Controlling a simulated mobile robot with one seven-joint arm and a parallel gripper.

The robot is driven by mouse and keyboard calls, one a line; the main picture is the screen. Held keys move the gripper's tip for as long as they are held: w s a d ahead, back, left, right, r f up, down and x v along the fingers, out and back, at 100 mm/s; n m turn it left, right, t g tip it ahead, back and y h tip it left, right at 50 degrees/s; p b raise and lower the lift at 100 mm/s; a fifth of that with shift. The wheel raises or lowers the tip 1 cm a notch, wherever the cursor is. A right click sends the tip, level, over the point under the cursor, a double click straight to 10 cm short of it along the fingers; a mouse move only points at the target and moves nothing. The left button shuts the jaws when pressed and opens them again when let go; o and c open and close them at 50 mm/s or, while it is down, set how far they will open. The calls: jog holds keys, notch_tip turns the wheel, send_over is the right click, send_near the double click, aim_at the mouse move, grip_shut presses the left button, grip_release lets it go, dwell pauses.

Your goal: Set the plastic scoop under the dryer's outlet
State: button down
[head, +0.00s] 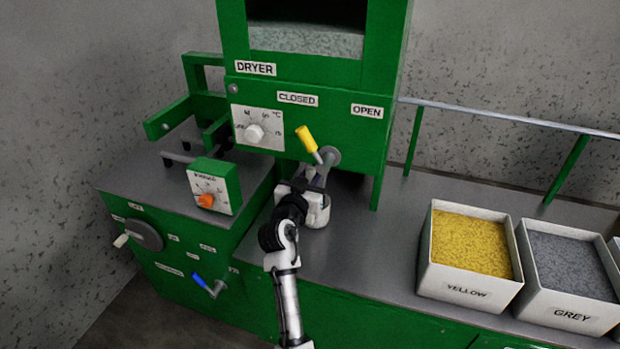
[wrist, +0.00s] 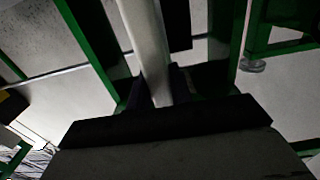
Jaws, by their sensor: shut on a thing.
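The dryer (head: 300,150) is a tall green frame with a grey-speckled fill behind its upper window. My gripper (head: 312,184) is below this hub, close under the dryer's front. In the wrist view my gripper's dark fingers (wrist: 160,88) are shut on a pale bar, seemingly the plastic scoop's handle (wrist: 143,38). The scoop's bowl is not clearly seen. The outlet's mouth cannot be made out.
A white box of yellow granules (head: 432,275) and one of grey granules (head: 535,292) stand on the grey bench (head: 365,262) at right. A green machine with an orange knob (head: 206,201) and blue lever (head: 203,283) is left. Bench between arm and boxes is clear.

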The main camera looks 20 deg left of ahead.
jog(key=shift+f+b, duration=0.5)
dwell(0.4)
jog(key=c, duration=1.2)
grip_release()
jog(key=shift+o, duration=0.2)
jog(key=s+b, duration=0.3)
jog(key=s, duration=1.1)
jog(key=shift+a, duration=0.2)
jog(key=shift+w, duration=0.1)
